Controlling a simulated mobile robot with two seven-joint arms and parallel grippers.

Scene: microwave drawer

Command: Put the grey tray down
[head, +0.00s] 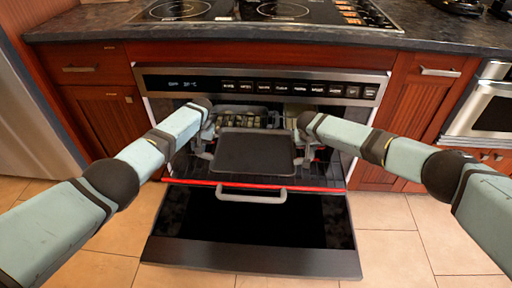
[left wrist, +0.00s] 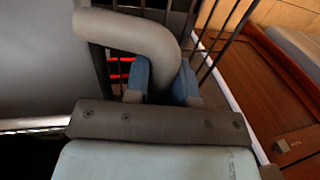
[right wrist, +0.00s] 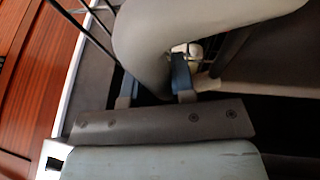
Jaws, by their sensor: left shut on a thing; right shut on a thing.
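The dark grey tray (head: 254,152) is level in the opening of the oven below the cooktop. It seems empty. My left gripper (head: 203,151) is at the tray's left side, shut on its grey loop handle, which shows between the blue fingers in the left wrist view (left wrist: 150,40). My right gripper (head: 308,150) is at the right side, shut on the other handle, which shows in the right wrist view (right wrist: 150,45). Dark rack bars (left wrist: 225,35) lie close beyond the left handle. I cannot tell whether the tray touches the rack below it.
The control panel (head: 262,87) is just above the opening. Wooden cabinets (head: 105,115) flank it. The tiled floor (head: 395,245) is clear.

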